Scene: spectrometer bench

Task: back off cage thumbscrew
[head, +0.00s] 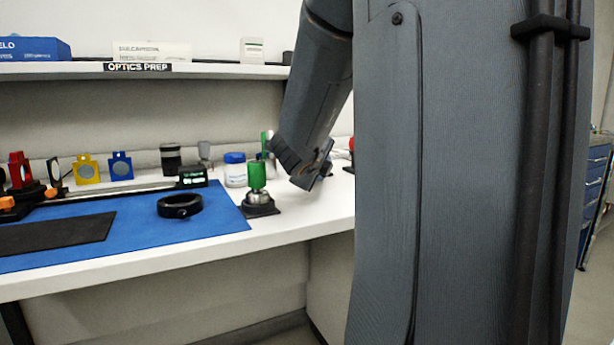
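A black ring (180,206) with a small knob or screw on its near side lies on the blue mat. A green cylinder (257,175) stands upright on a silver and black base (261,203) just right of the mat. I cannot tell for certain which part is the cage thumbscrew. My arm comes down from the top, and my gripper (318,170) is low over the white bench, right of the green cylinder and apart from it in the picture. Its fingers are too small and too much hidden to show whether it is open or shut.
The blue mat (130,246) bears a black pad (55,234). Behind it are a black rail (110,193), yellow (87,169) and blue (121,166) holders, a black jar (171,158) and a blue-lidded jar (235,170). A shelf (220,71) overhangs the back. My column hides the right.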

